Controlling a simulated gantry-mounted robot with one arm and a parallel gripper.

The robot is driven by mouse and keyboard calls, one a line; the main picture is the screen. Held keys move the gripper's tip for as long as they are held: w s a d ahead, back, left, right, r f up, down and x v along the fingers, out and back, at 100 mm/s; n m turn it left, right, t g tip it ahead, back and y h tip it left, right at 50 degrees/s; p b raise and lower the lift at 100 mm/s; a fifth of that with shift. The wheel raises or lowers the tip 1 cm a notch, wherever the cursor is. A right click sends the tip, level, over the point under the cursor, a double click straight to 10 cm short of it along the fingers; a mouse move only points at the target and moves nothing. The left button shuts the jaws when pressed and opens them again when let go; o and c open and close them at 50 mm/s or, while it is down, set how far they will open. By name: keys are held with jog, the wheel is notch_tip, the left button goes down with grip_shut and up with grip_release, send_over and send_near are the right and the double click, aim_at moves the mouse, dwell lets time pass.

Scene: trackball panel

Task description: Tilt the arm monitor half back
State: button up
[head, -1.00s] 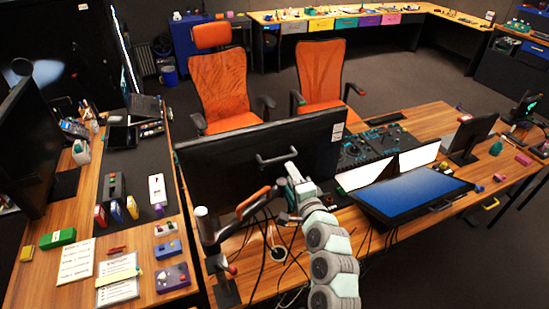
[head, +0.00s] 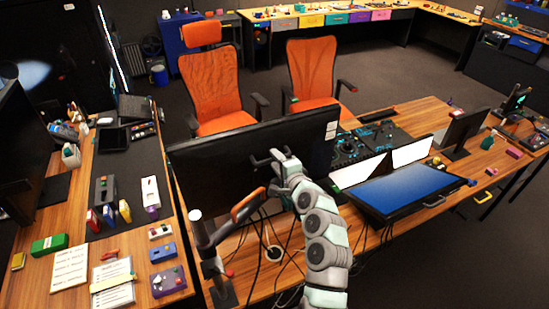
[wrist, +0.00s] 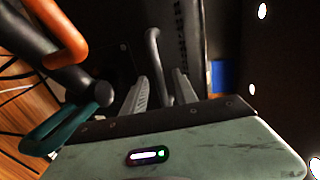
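The arm monitor (head: 215,160) is a large black screen seen from behind, on a jointed support arm with an orange link (head: 247,205). A dark handle (head: 262,161) sticks out from its back. My gripper (head: 279,160) is at the right end of this handle and hides part of it. In the wrist view, the handle (wrist: 154,52) runs between the two grey fingers of my gripper (wrist: 160,85), with a finger on each side. Gaps seem to show beside the bar, so the fingers look open around it. The monitor's screen face is hidden.
The support arm's orange link (wrist: 58,28) is close on the left in the wrist view. A tilted blue-screen display (head: 410,188) lies right of my arm. Loose cables (head: 275,255) hang below the monitor. Two orange chairs (head: 210,88) stand behind the desk.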

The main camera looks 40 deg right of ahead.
jog(key=shift+x, duration=0.8)
jog(key=shift+c, duration=0.2)
grip_shut()
dwell(0.8)
